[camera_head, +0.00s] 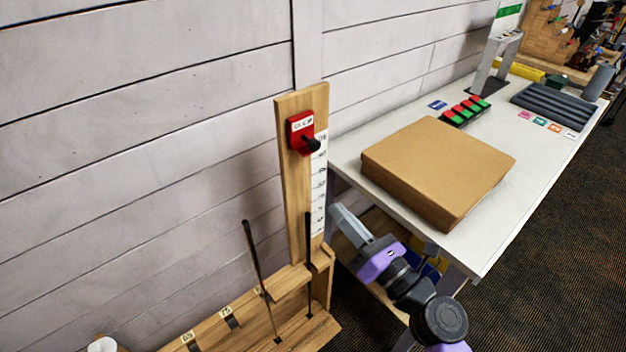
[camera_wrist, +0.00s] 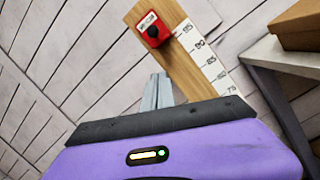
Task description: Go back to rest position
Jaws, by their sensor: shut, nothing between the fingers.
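My gripper (camera_head: 342,219) is beside the upright wooden board (camera_head: 293,180), between it and the white table, in the head view. Its grey fingers point up and left and are shut with nothing between them. In the wrist view the closed fingertips (camera_wrist: 157,86) show in front of the same board (camera_wrist: 190,72). A red box with a black knob (camera_head: 305,132) is fixed near the top of the board, above a number scale. The red box also shows in the wrist view (camera_wrist: 152,30), apart from the fingers.
A wooden rack (camera_head: 245,318) with two dark shafts stands below the board. The white table (camera_head: 487,235) at the right holds a cardboard box (camera_head: 435,165), red and green blocks (camera_head: 466,110) and a dark grey ridged tray (camera_head: 552,107). Carpet lies clear at the far right.

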